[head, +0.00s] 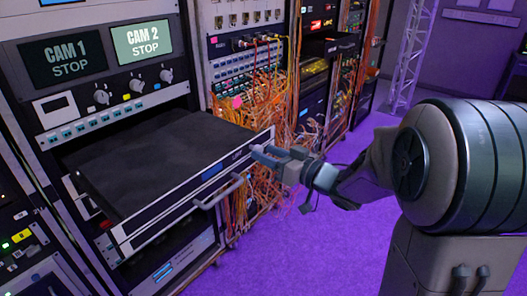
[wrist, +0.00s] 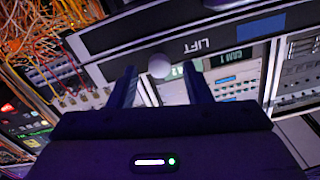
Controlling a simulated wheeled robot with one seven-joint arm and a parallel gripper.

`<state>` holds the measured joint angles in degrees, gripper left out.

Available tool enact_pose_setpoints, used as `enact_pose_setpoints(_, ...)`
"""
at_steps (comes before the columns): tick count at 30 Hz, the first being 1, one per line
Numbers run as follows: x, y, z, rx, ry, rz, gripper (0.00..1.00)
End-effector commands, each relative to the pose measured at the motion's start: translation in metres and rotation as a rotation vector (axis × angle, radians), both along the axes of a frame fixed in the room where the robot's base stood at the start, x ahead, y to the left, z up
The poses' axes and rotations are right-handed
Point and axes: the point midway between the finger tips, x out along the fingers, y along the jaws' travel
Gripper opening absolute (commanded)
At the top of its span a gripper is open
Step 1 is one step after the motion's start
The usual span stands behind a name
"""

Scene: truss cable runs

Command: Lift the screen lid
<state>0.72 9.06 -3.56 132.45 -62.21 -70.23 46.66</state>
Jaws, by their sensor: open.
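The screen lid (head: 160,160) is a dark flat slab lying closed on a drawer pulled out of the rack. Its front strip carries a blue patch and the word LIFT, which also shows upside down in the wrist view (wrist: 200,46). A round pale knob (wrist: 160,65) sits on that strip beside the word. My gripper (head: 266,154) is at the strip's right end in the head view. In the wrist view my gripper (wrist: 160,76) is open, with one finger on each side of the knob. I cannot tell whether the fingers touch it.
A drawer handle (head: 217,192) juts out below the lid strip. Control panels with CAM 1 and CAM 2 screens (head: 148,42) stand above the drawer. Tangled orange cables (head: 255,110) hang beside it. The purple floor (head: 290,250) in front is clear.

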Motion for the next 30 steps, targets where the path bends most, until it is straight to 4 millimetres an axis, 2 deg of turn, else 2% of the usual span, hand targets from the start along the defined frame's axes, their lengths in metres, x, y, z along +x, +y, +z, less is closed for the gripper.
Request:
enact_pose_setpoints(6, 0.011, 0.014, 0.0, 0.0, 0.0, -0.001, 0.45)
enact_pose_setpoints(15, 0.013, 0.015, 0.0, -0.001, -0.001, -0.002, 0.45)
enact_pose_setpoints(20, 0.012, 0.015, 0.0, 0.0, 0.0, -0.002, 0.0)
enact_pose_setpoints(26, 0.012, 0.016, 0.002, -0.001, -0.001, -0.001, 0.0)
enact_pose_setpoints(30, 0.012, 0.019, 0.01, 0.0, -0.001, 0.004, 0.0)
